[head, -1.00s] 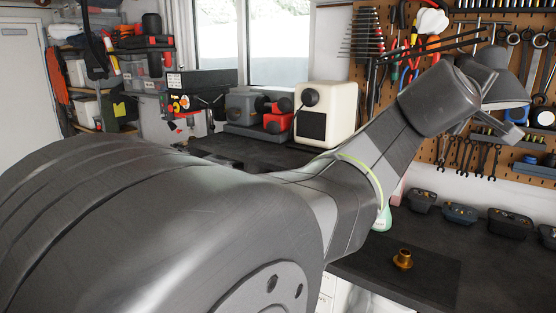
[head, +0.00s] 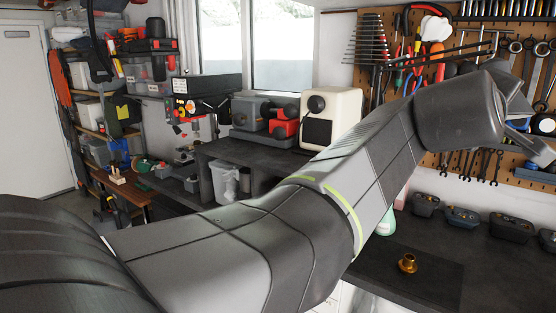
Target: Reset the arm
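My arm crosses the head view from the lower left to the upper right, raised above the bench. My gripper (head: 524,122) is at the far right, in front of the pegboard and partly hidden behind my wrist. Its grey parts show beyond the wrist, but I cannot tell whether the fingers are open or shut. I see nothing held in it. A small brass flanged fitting (head: 407,264) stands on the dark bench mat (head: 440,285), below and to the left of the gripper, well apart from it.
A pegboard (head: 340,45) with hanging tools is behind the gripper. Several dark bins (head: 461,217) line the back of the bench. A green bottle (head: 386,222) is partly hidden by my arm. A cream machine (head: 331,117) and red-grey tools stand on the far bench (head: 220,151).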

